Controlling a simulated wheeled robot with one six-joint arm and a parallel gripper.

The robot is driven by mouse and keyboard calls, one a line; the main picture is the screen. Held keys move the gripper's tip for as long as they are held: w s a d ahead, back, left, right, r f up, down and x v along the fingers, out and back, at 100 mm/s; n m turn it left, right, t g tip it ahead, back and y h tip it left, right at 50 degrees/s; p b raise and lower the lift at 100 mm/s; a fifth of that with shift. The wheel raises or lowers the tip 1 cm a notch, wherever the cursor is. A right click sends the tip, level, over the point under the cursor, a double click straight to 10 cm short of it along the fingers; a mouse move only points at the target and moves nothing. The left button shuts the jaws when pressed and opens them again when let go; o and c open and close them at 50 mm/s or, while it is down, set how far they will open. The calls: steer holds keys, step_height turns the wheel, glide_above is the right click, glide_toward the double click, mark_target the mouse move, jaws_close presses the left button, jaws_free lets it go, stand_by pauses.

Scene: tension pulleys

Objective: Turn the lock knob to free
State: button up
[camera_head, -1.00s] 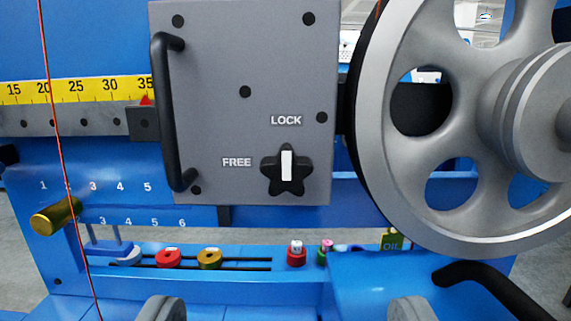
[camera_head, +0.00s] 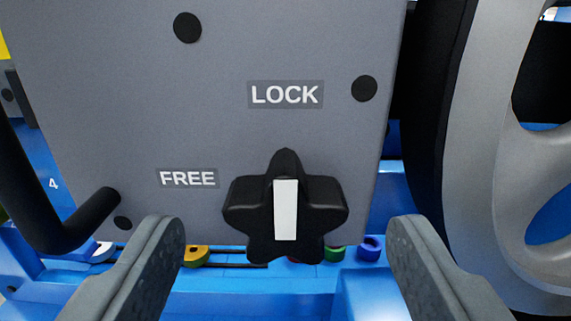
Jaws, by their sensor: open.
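The lock knob (camera_head: 256,208) is a black star-shaped knob on the grey plate (camera_head: 215,120). Its white marker bar (camera_head: 286,210) stands upright, pointing at the LOCK label (camera_head: 286,94) above. The FREE label (camera_head: 187,178) is to the knob's upper left. My gripper (camera_head: 285,230) is open, with one finger low on each side of the knob. Both fingers look apart from the knob, and nothing is between them but the view of the knob.
A large grey spoked wheel (camera_head: 470,150) stands close on the right. A black bar handle (camera_head: 70,225) juts out at the left, near my left finger. Small coloured weights, one yellow (camera_head: 196,255) and one blue (camera_head: 371,248), sit on the blue frame below.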

mark_target(285, 198)
steer(key=shift+w, duration=1.4)
steer(key=c, duration=1)
